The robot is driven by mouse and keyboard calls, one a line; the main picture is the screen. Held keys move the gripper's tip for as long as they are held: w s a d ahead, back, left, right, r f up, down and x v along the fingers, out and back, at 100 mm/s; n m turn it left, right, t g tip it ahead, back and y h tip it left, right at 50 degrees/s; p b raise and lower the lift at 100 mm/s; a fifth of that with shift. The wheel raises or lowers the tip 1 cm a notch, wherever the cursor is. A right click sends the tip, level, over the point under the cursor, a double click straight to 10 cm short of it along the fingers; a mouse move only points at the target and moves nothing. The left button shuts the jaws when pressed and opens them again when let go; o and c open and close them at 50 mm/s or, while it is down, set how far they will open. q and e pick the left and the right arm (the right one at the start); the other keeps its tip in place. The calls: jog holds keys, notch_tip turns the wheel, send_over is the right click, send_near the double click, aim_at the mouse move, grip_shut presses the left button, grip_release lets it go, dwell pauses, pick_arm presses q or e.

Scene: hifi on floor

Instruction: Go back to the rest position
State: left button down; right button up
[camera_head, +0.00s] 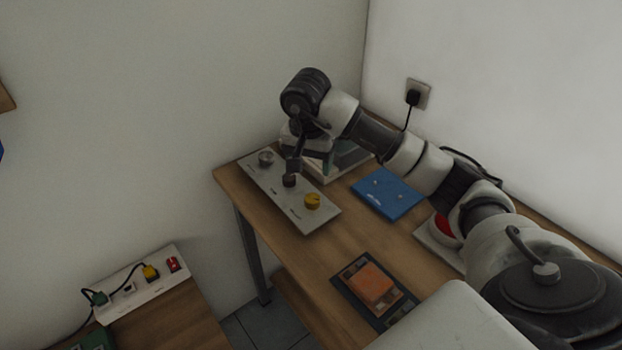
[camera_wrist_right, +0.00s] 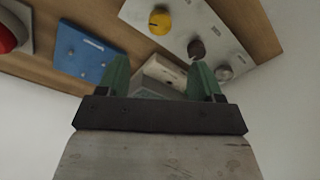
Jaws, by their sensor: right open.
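My right gripper (camera_head: 320,156) hangs at the end of my right arm, over the far part of the table. It partly hides the grey panel and a pale box behind it. In the right wrist view my right gripper (camera_wrist_right: 161,76) shows two green fingers spread apart, with nothing held between them. The pale box (camera_wrist_right: 165,71) appears beyond the gap, and I cannot tell its distance. The panel (camera_head: 315,222) carries a yellow knob (camera_head: 312,201), a dark knob (camera_head: 289,181) and a grey knob (camera_head: 265,157). My left gripper is not in view.
On the wooden table (camera_head: 335,245) lie a blue plate (camera_head: 388,194), an orange block (camera_head: 370,285) on a dark tray, and a red button (camera_head: 444,228) beside my arm. A wall socket (camera_head: 417,94) holds a plug. A power strip (camera_head: 140,288) lies on the lower left surface.

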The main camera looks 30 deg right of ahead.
jog(key=shift+r, duration=0.5)
